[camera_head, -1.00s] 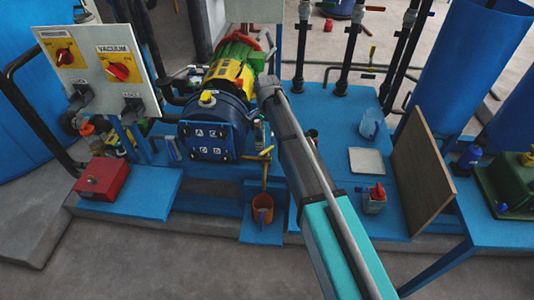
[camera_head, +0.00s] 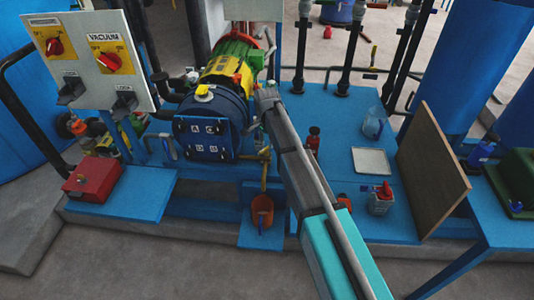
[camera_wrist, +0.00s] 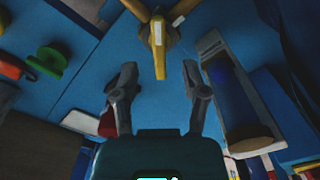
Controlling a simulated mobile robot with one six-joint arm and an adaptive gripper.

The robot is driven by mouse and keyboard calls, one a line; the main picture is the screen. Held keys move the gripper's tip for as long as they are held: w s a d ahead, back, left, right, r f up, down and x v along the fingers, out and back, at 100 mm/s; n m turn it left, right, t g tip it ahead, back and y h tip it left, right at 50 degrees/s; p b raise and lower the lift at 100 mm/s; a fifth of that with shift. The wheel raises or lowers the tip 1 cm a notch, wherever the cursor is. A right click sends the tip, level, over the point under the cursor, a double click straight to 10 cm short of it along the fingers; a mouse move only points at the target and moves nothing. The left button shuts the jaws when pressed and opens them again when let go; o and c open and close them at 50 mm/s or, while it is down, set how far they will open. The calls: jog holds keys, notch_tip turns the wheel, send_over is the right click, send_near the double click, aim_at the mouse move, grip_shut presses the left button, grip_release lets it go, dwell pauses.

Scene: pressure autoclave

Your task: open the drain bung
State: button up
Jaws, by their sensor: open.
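The drain bung is not clearly identifiable. In the head view a brass fitting (camera_head: 263,157) sits low at the front right of the blue pump (camera_head: 212,125), above an orange cup (camera_head: 262,211). In the wrist view a yellow lever (camera_wrist: 158,48) with brass-coloured arms hangs from the top edge. My gripper (camera_wrist: 160,75) is open, with one finger on each side of the lever's lower tip in the picture. I see no clear contact, and the depth between them is hard to tell.
A switch panel (camera_head: 92,62) and a red box (camera_head: 92,179) stand to the left. On the blue platform right of my arm are a white tray (camera_head: 371,161), a jug (camera_head: 375,122), a small container (camera_head: 380,201) and a leaning brown board (camera_head: 432,170).

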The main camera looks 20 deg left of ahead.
aim_at(266, 148)
jog(key=shift+f+b, duration=1.7)
jog(key=shift+f, duration=0.35)
grip_shut()
jog(key=shift+d, duration=0.3)
jog(key=shift+a, duration=0.3)
